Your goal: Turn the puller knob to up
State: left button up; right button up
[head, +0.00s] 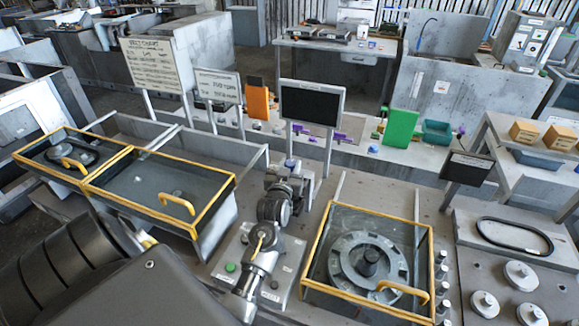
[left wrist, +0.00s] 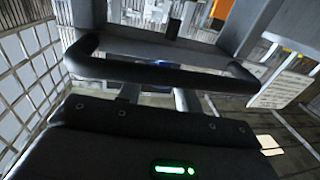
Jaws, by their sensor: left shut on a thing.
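My left gripper (head: 291,176) shows in the middle of the head view, above and behind a grey control panel (head: 232,255). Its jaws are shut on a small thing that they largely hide. A small blue piece (head: 290,163) shows at their tip. A blue spot (left wrist: 162,63) also shows behind the dark bar in the left wrist view. The panel has a green button and white labels. A thin yellow piece (head: 259,241) shows in front of the grey joints. I cannot tell for sure which part is the puller knob, or how it is turned. My right gripper is not in view.
A yellow-framed clear cover (head: 433,262) over a round housing (head: 345,262) stands right of the panel. Another yellow-framed case (head: 205,212) stands left. A dark screen (head: 312,106) on posts rises behind the gripper. Pegged discs (head: 521,274) stand at the right.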

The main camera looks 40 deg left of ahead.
pick_arm(q)
jog(key=shift+w+d+n+g+y, duration=0.1)
jog(key=shift+n+g+y, duration=0.45)
jog(key=shift+y, duration=0.25)
jog(key=shift+n+y, duration=0.25)
jog(key=shift+y, duration=0.05)
jog(key=o, duration=1)
